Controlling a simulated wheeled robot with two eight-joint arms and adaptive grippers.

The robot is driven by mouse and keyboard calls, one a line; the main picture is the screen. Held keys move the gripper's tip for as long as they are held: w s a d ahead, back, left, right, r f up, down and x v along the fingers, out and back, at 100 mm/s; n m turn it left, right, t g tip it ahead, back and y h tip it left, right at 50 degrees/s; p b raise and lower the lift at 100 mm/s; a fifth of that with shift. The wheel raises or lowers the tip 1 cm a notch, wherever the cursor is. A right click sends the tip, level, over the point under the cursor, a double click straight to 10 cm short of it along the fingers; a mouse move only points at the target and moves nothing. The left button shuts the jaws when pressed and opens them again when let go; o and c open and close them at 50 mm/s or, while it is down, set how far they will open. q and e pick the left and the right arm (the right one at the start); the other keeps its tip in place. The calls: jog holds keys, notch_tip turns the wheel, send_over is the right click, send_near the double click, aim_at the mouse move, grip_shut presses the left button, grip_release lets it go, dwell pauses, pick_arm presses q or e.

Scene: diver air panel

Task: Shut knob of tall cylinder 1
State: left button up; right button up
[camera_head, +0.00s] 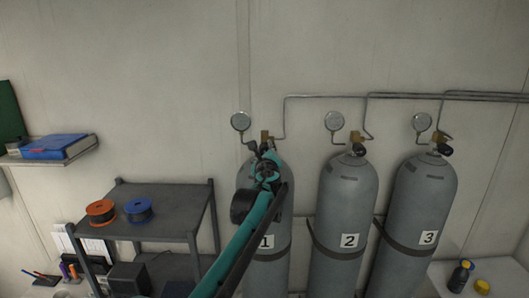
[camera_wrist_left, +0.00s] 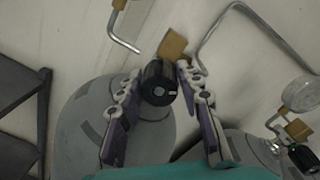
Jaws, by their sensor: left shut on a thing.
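Tall cylinder 1 (camera_head: 272,265) is grey with a "1" label and stands strapped at the wall, left of the other two; my left arm covers much of it. Its black knob (camera_wrist_left: 158,84) shows in the left wrist view between the two fingers, beside a brass valve block (camera_wrist_left: 174,44). My left gripper (camera_head: 262,152) is at the top of cylinder 1, and in the left wrist view its fingers (camera_wrist_left: 158,88) stand on either side of the knob, shut on it. The knob is hidden behind the gripper in the head view. My right gripper is not in view.
Cylinder 2 (camera_head: 346,200) and cylinder 3 (camera_head: 424,200) stand to the right, with gauges (camera_head: 335,121) and thin pipes (camera_head: 400,96) above. A grey rack (camera_head: 160,196) with an orange spool (camera_head: 101,211) and a blue spool (camera_head: 138,210) is at left.

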pick_arm(q)
jog(key=m, duration=0.6)
jog(key=shift+d+f+m, duration=0.1)
jog(key=shift+m, duration=0.2)
dwell(0.5)
jog(key=o, duration=1.2)
jog(key=shift+c, duration=0.2)
jog(key=shift+s, duration=0.1)
jog(key=s, duration=1.1)
jog(key=shift+s+d, duration=0.25)
jog(key=shift+s, duration=0.15)
